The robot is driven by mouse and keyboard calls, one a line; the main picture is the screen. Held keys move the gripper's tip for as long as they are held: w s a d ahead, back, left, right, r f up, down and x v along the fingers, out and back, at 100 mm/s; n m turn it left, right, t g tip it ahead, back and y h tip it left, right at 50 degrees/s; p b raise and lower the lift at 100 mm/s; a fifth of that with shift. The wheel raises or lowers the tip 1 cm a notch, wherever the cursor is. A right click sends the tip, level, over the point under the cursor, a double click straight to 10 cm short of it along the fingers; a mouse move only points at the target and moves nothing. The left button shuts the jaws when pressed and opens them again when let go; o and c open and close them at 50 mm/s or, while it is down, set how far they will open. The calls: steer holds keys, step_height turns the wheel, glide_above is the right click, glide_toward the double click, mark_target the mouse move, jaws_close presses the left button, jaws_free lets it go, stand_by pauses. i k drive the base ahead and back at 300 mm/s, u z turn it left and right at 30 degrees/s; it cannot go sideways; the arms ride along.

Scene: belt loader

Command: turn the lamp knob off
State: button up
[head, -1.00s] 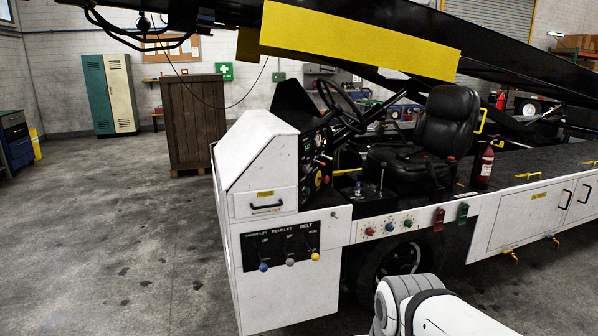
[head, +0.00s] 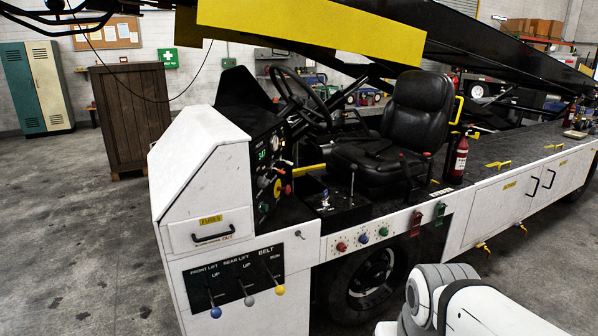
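The belt loader's dash panel (head: 258,150) faces right beside the steering wheel. It carries a lit green readout (head: 262,155) and several knobs or switches, including a red one (head: 286,190). On the white side sill are a red knob (head: 341,247), a blue knob (head: 363,238) and a green knob (head: 383,231). I cannot tell which control is the lamp knob, as labels are too small to read. Part of my white arm shows at the bottom right, in front of the loader's side. My gripper is out of view.
A black lever panel (head: 233,280) with blue, grey and yellow-tipped levers is on the loader's front corner. A black seat (head: 413,110), steering wheel (head: 297,97) and fire extinguisher (head: 460,158) stand above the deck. Open concrete floor (head: 80,230) lies left of the loader.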

mark_target(263, 182)
steer(key=z, duration=0.1)
steer(key=i, duration=1.3)
steer(key=u, duration=0.5)
steer(key=k, duration=0.75)
steer(key=u, duration=0.15)
steer(key=i, duration=0.8)
steer(key=z, duration=0.05)
